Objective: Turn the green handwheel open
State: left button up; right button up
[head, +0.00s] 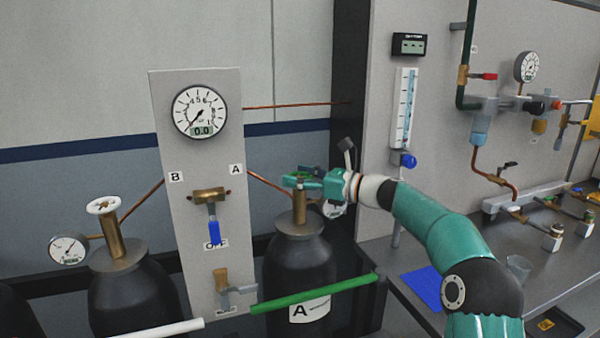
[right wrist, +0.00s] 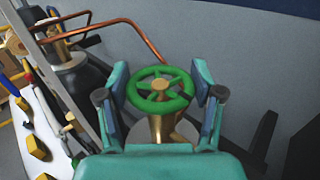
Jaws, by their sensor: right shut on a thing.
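The green handwheel (right wrist: 160,90) sits on the brass valve of the dark gas cylinder labelled A (head: 302,265). In the head view the handwheel is mostly hidden by my right gripper (head: 298,180), which reaches in from the right at the top of the brass valve neck (head: 299,208). In the right wrist view my gripper's two fingers (right wrist: 160,88) stand on either side of the handwheel's rim, and the gripper is shut on it. The wheel's spokes and brass hub show between the fingers. My left gripper is not in view.
A second cylinder (head: 128,290) with a white handwheel (head: 103,206) stands left. Between them is a panel (head: 168,140) with a gauge (head: 200,111) reading 0.0 and a blue-handled lever (head: 214,231). A green bar (head: 315,293) crosses before cylinder A. A bench (head: 410,255) is at right.

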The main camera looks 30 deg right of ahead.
jog(key=o, duration=1.2)
jog(key=shift+c, duration=0.2)
jog(key=v, duration=1.2)
